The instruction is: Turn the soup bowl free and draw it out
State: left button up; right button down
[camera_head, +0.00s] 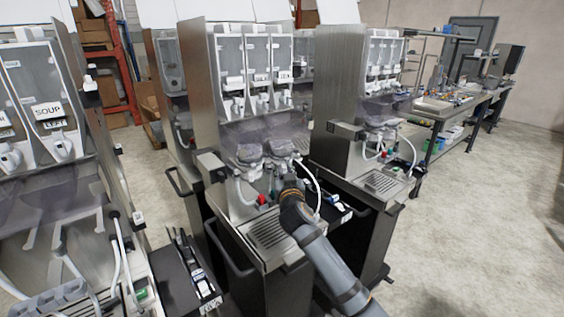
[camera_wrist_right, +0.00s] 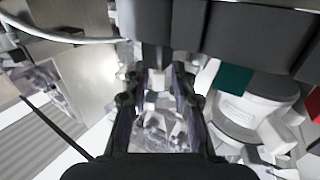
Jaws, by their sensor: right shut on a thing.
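My right gripper (camera_head: 290,182) reaches into the middle dispenser, just below the clear and white bowls under its canisters. In the right wrist view its two dark fingers (camera_wrist_right: 162,98) are closed around a clear and white part, which I take to be the soup bowl (camera_wrist_right: 163,128). The fingers hide its sides, and its mount is largely hidden. In the head view the gripper and wrist cover what is held. A bowl (camera_head: 248,153) sits left of the gripper, and another (camera_head: 280,147) sits just above it. My left gripper is out of view.
A white cylindrical part (camera_wrist_right: 240,112) and a teal block (camera_wrist_right: 233,77) are close to the right finger. A white hose (camera_head: 311,178) curves beside my wrist. A drip grate (camera_head: 268,232) lies below. A dispenser labelled SOUP (camera_head: 48,111) stands at left. Open floor (camera_head: 480,210) lies at right.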

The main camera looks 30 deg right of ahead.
jog(key=shift+r, duration=0.6)
jog(key=shift+s+d+r+n+t+y+p, duration=0.15)
jog(key=shift+d+n+t+y+p, duration=0.1)
jog(key=shift+n+t+y+p, duration=0.45)
jog(key=shift+d+n+y, duration=0.2)
jog(key=shift+n+y, duration=0.1)
jog(key=shift+y, duration=0.4)
jog(key=shift+s+d+f+n+y+p, duration=0.1)
jog(key=shift+d+n+y+p, duration=0.15)
jog(key=shift+n+y, duration=0.35)
jog(key=shift+s+d+f+n+y+p, duration=0.1)
jog(key=shift+d+n+y, duration=0.2)
jog(key=shift+y, duration=0.5)
